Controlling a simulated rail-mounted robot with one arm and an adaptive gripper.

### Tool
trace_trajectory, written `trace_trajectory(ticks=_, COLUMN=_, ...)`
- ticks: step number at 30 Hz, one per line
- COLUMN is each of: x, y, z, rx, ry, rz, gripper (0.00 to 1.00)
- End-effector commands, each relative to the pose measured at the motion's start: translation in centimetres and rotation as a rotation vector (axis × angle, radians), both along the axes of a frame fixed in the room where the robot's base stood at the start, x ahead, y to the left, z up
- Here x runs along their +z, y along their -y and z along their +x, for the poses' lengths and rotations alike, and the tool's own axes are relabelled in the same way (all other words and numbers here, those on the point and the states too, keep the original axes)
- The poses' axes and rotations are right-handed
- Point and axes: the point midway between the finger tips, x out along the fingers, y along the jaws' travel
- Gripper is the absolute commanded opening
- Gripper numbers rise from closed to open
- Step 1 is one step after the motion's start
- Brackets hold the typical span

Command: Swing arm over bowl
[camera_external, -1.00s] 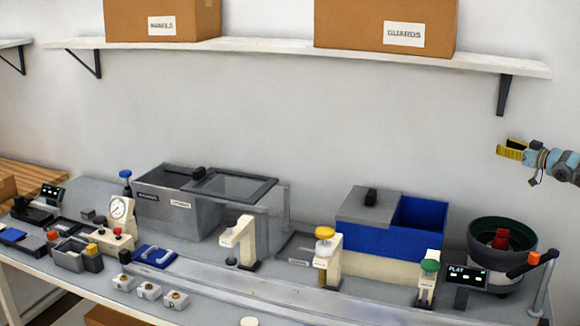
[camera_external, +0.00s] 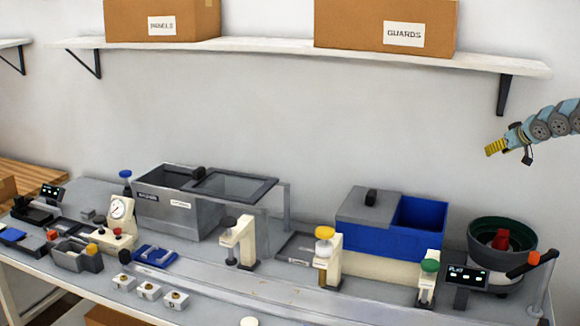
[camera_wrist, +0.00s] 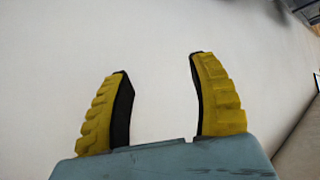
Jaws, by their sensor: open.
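The bowl feeder (camera_external: 486,238) is a round dark bowl with a green inside, at the right end of the bench. A red piece (camera_external: 501,239) sits inside it. A swing arm with a black end (camera_external: 529,264) and an orange knob (camera_external: 533,257) is mounted on a grey post (camera_external: 546,285) at the bowl's right front. The arm's black end points to the lower left, near the bowl's front right edge. My gripper (camera_external: 490,150) is up above the bowl, apart from everything. In the wrist view my gripper (camera_wrist: 160,88) has its yellow fingers spread with nothing between them.
A display box (camera_external: 467,275) stands in front of the bowl. A green-capped press (camera_external: 428,280) and a blue bin (camera_external: 420,222) are to its left. A shelf (camera_external: 290,53) with cardboard boxes runs above. The air between my gripper and the bowl is clear.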

Motion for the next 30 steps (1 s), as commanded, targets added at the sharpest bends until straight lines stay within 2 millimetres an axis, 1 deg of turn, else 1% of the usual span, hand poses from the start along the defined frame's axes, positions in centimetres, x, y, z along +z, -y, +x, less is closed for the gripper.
trace_trajectory(ticks=1, x=0.2, y=-0.4, z=-1.2, rx=-0.015, ry=-0.045, rz=-0.006, gripper=0.6)
trace_trajectory(ticks=5, x=-0.3, y=-0.7, z=-4.7, rx=-0.057, ry=-0.172, rz=-0.032, gripper=0.6)
trace_trajectory(ticks=8, x=-0.8, y=-1.0, z=-8.1, rx=-0.083, ry=-0.274, rz=-0.053, gripper=0.6)
trace_trajectory(ticks=9, x=-0.9, y=-1.1, z=-9.6, rx=-0.093, ry=-0.317, rz=-0.061, gripper=0.6)
trace_trajectory(ticks=11, x=-1.1, y=-1.4, z=-12.0, rx=-0.103, ry=-0.379, rz=-0.074, gripper=0.6)
trace_trajectory(ticks=12, x=-1.3, y=-1.5, z=-13.8, rx=-0.109, ry=-0.425, rz=-0.086, gripper=0.6)
trace_trajectory(ticks=14, x=-1.4, y=-1.8, z=-16.6, rx=-0.115, ry=-0.492, rz=-0.101, gripper=0.6)
trace_trajectory(ticks=18, x=-1.5, y=-2.2, z=-23.6, rx=-0.12, ry=-0.646, rz=-0.147, gripper=0.6)
trace_trajectory(ticks=20, x=-1.5, y=-2.3, z=-26.4, rx=-0.12, ry=-0.704, rz=-0.167, gripper=0.6)
trace_trajectory(ticks=21, x=-1.4, y=-2.3, z=-28.3, rx=-0.117, ry=-0.74, rz=-0.181, gripper=0.6)
trace_trajectory(ticks=22, x=-1.3, y=-2.3, z=-29.5, rx=-0.115, ry=-0.763, rz=-0.191, gripper=0.6)
trace_trajectory(ticks=24, x=-1.2, y=-2.3, z=-31.6, rx=-0.11, ry=-0.805, rz=-0.209, gripper=0.6)
trace_trajectory(ticks=27, x=-1.1, y=-2.3, z=-33.7, rx=-0.107, ry=-0.844, rz=-0.227, gripper=0.6)
trace_trajectory(ticks=30, x=-1.2, y=-2.2, z=-34.5, rx=-0.106, ry=-0.861, rz=-0.234, gripper=0.6)
